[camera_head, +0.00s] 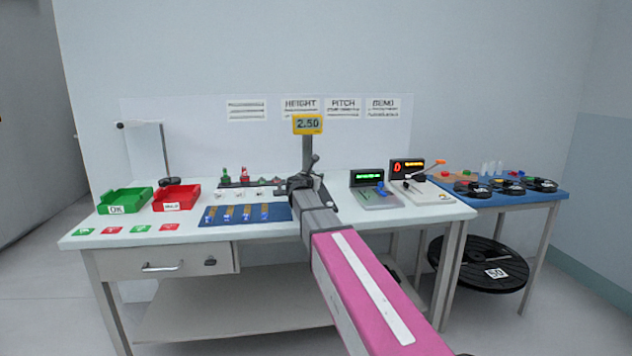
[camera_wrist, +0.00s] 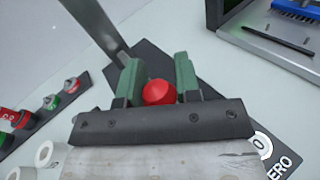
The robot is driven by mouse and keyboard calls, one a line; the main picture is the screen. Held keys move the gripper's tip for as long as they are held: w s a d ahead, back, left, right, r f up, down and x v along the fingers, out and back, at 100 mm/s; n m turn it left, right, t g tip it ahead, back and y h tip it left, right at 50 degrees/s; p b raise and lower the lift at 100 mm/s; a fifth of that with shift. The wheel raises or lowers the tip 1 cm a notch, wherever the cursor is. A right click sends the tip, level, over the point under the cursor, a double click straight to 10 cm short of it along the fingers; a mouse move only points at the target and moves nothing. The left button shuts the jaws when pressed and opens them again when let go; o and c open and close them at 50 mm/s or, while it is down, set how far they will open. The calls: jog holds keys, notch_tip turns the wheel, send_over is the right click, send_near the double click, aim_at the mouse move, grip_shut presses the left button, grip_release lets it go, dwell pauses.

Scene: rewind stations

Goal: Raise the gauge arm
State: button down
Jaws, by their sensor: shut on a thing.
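The height gauge stands at the back of the bench, with a yellow display (camera_head: 307,124) reading 2.50 on top of a grey post (camera_head: 307,150). In the wrist view the post (camera_wrist: 98,25) rises at upper left from a dark base (camera_wrist: 158,58). A round red knob (camera_wrist: 159,93), which I take to be on the gauge arm, sits between the green fingers of my gripper (camera_wrist: 158,80), shut on it. In the head view my gripper (camera_head: 306,182) is in front of the post, and the wrist hides the knob and most of the gauge base.
A blue mat (camera_head: 283,212) with several strips lies left of my gripper. A green bin (camera_head: 125,200) and a red bin (camera_head: 176,197) stand further left.

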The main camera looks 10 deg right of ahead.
jog(key=w+r+n+g+y, duration=0.2)
jog(key=w+r+g, duration=0.4)
jog(key=w+r, duration=0.3)
jog(key=shift+r+n+g, duration=0.3)
jog(key=shift+r+n, duration=0.05)
jog(key=shift+n, duration=0.35)
jog(key=c, duration=0.8)
grip_release()
jog(key=v, duration=1)
jog(key=shift+s+a+r, duration=0.15)
jog(key=shift+s+r, duration=0.1)
jog(key=shift+r, duration=0.05)
